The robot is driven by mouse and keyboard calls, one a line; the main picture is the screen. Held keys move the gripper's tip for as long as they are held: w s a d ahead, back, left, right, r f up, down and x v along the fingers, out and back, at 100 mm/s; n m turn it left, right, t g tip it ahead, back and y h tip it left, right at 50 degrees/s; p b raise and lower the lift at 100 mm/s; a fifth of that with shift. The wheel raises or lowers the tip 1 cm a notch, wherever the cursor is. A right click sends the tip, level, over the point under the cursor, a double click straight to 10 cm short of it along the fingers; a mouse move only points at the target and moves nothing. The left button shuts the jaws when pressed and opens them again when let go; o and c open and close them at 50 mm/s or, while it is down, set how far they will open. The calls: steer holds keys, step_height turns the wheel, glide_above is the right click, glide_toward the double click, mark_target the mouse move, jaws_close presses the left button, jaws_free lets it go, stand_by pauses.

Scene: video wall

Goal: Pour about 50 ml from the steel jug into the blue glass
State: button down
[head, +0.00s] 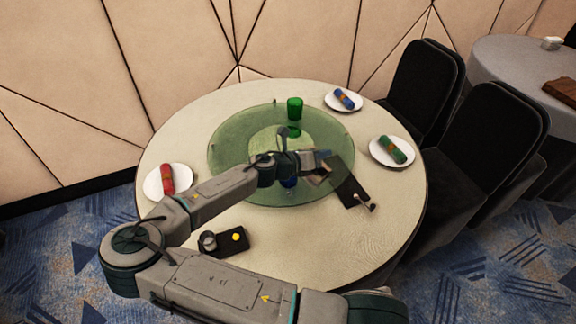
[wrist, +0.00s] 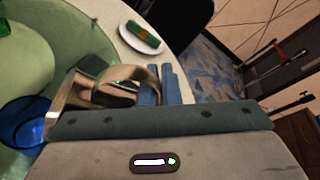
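The steel jug (head: 317,177) is at my gripper, over the right part of the glass turntable. In the wrist view the jug (wrist: 72,105) shows as a shiny body at the left, with its handle reaching to the fingers. My gripper (head: 322,156) has its blue fingers (wrist: 160,84) close together around the handle's outer part. I cannot tell the jug's tilt or what is in it.
A green glass (head: 294,108) stands at the back of the turntable (head: 228,160). Plates with red (head: 167,180), blue (head: 345,98) and green (head: 392,149) napkins ring the table. A dark board (head: 347,186) lies right of the jug; a dark tray (head: 229,251) is in front. Chairs stand at right.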

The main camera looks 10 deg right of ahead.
mark_target(328, 175)
steer(key=shift+w+a+r, duration=0.1)
steer(key=shift+w+r, duration=0.05)
stand_by(0.3)
steer(key=s+f+m+b, duration=0.1)
steer(key=f, duration=0.1)
steer(key=s+d+f+m+t+y+b, duration=0.1)
steer(key=f, duration=0.1)
steer(key=s+d+f+m+b, duration=0.1)
steer(key=f, duration=0.1)
steer(key=shift+s+d+m+y+b, duration=0.15)
steer(key=shift+m+y+b, duration=0.15)
steer(key=shift+m+y, duration=0.1)
steer(key=shift+t, duration=0.3)
steer(key=shift+s+d+f+m+t+y+b, duration=0.15)
steer(key=shift+s+f+m+b, duration=0.05)
steer(key=shift+f+m+b, duration=0.2)
steer(key=shift+s+d+f+m+t+y+b, duration=0.2)
steer(key=shift+f+m, duration=0.1)
steer(key=shift+f, duration=0.2)
